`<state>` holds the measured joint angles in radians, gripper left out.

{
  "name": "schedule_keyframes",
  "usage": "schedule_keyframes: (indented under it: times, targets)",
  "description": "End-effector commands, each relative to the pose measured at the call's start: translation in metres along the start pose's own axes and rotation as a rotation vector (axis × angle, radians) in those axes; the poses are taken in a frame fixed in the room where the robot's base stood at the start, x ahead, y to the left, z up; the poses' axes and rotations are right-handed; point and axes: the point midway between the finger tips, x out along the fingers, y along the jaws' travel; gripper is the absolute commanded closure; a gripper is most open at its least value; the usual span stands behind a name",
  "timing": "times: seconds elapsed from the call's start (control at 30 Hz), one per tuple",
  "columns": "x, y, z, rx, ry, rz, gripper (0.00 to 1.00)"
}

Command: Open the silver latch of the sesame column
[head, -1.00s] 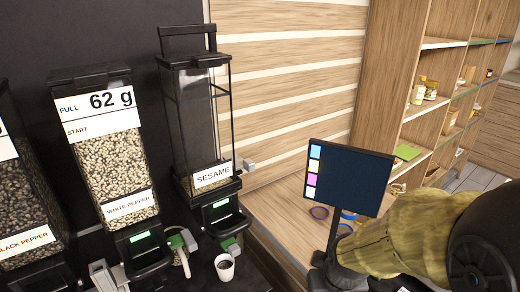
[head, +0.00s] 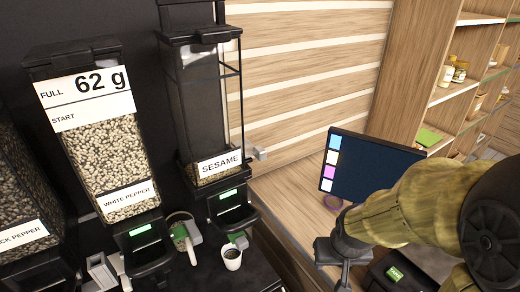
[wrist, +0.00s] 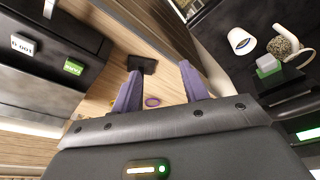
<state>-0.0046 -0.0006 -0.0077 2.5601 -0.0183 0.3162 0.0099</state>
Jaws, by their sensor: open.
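The sesame column (head: 200,105) is a tall clear dispenser in a black frame, labelled SESAME, with only a little seed at its bottom. A small silver latch (head: 260,153) sticks out at its lower right side, by the wooden slat wall. My gripper (head: 338,252) is at the lower right in the head view, apart from the latch and to its right. In the wrist view my gripper (wrist: 160,88) has its two purple fingers spread wide with nothing between them. I cannot make out the latch in the wrist view.
The white pepper column (head: 105,140) stands left of the sesame column. A white cup (head: 232,260) stands under the sesame outlet, beside a scoop (head: 183,235). A dark screen (head: 372,165) stands just behind my arm. Wooden shelves (head: 430,90) are at the right.

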Motion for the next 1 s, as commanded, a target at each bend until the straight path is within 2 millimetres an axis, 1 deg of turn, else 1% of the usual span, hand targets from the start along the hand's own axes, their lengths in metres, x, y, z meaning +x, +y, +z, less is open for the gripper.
schedule_keyframes:
  times: [0.07,0.13,0.27,0.3,0.4,0.5,0.6,0.7,0.8,0.9,1.0]
  targets:
    - [0.005,0.002,-0.011,-0.013,0.060,0.009,0.55]
    - [0.008,0.006,-0.027,-0.026,0.142,0.019,0.55]
    - [0.008,0.010,-0.066,-0.068,0.355,0.021,0.55]
    - [0.006,0.010,-0.079,-0.083,0.426,0.015,0.55]
    - [-0.004,0.004,-0.107,-0.128,0.603,-0.019,0.55]
    - [-0.018,-0.009,-0.130,-0.177,0.770,-0.081,0.55]
    - [-0.035,-0.025,-0.145,-0.229,0.925,-0.165,0.55]
    - [-0.055,-0.044,-0.152,-0.284,1.065,-0.272,0.55]
    - [-0.074,-0.061,-0.152,-0.331,1.171,-0.383,0.55]
    - [-0.088,-0.073,-0.148,-0.363,1.236,-0.466,0.55]
    - [-0.095,-0.078,-0.146,-0.379,1.264,-0.506,0.55]
